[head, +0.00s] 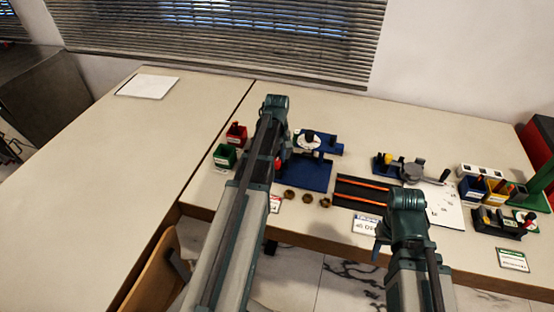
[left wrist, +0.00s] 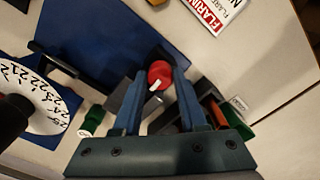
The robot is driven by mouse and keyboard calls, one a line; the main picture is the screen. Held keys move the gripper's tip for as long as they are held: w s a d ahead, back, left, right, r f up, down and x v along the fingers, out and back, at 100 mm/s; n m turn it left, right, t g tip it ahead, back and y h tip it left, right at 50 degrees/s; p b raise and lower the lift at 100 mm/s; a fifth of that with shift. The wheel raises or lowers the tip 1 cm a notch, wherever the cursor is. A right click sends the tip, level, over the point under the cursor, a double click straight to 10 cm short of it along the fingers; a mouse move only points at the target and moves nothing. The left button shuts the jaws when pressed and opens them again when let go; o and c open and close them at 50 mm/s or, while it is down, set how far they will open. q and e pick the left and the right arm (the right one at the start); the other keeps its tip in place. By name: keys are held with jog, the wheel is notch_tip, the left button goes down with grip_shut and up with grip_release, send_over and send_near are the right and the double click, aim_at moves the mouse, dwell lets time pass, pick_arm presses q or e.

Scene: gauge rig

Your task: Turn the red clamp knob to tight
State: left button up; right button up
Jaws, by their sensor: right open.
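The red clamp knob (left wrist: 159,74) is a round red cap with a white pointer mark, beside the blue base plate in the left wrist view. A small red part of it shows past my arm in the head view (head: 277,163). My left gripper (left wrist: 160,85) has one blue finger on each side of the knob; the fingertips appear closed on it. The contact itself is partly hidden. In the head view my left arm covers much of this spot. My right gripper (head: 381,243) is open, low in front of the table edge, mostly hidden by its own arm.
The blue fixture plate (head: 304,172) carries a white dial (left wrist: 38,99). Red (head: 236,134) and green (head: 225,156) bins stand left of it. The left table is mostly clear.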

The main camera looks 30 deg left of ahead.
pick_arm(q)
grip_shut()
jog(key=shift+m, duration=0.3)
jog(key=m, duration=0.3)
jog(key=shift+m, duration=0.4)
jog(key=m, duration=0.9)
jog(key=shift+m, duration=2.3)
